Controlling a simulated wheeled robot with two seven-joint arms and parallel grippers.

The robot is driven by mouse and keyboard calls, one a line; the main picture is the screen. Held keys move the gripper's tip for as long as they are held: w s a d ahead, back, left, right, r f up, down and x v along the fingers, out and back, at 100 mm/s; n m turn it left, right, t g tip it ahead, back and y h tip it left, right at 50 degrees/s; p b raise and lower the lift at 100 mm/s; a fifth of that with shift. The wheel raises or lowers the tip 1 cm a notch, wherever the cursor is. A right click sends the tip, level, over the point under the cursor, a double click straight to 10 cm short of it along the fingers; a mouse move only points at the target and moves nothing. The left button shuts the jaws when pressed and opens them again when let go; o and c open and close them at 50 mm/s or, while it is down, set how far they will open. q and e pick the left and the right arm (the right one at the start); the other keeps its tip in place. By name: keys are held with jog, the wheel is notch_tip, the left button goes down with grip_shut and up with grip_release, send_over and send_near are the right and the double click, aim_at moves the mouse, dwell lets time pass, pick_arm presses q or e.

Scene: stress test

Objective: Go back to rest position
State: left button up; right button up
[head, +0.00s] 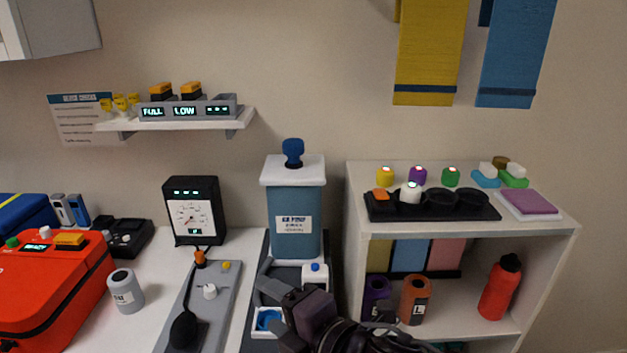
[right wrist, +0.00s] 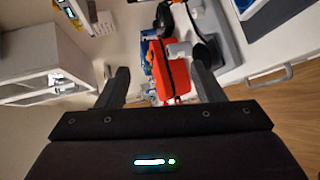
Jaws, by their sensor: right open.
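My right gripper (head: 268,307) is at the bottom middle of the head view, in front of the blue dispenser and its tray, with its fingers pointing left. It is open; in the right wrist view its two fingers (right wrist: 160,82) stand wide apart with nothing held between them. The red case shows beyond the fingers there. My left gripper is not in view.
A blue dispenser (head: 295,205) stands behind my right gripper. A small white bottle (head: 315,275) is close by it. A white shelf unit (head: 545,228) stands at right. The red case (head: 50,295), grey cylinder (head: 126,291) and black gauge (head: 193,211) are at left.

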jog(key=d+f+m+h, duration=0.7)
jog(key=d+f+m, duration=0.4)
jog(key=d+m, duration=0.25)
jog(key=s+d+f+m+g+h, duration=0.4)
jog(key=s+d+f+m+g, duration=0.3)
jog(key=s+d+f+m, duration=0.45)
notch_tip(320, 180, down, 31)
jog(key=s+g, duration=0.1)
jog(key=s, duration=0.1)
jog(key=s+d+f+g, duration=0.1)
jog(key=s+d+f, duration=0.2)
jog(key=s+f, duration=1.4)
jog(key=shift+s+f, duration=0.25)
jog(key=shift+s, duration=0.9)
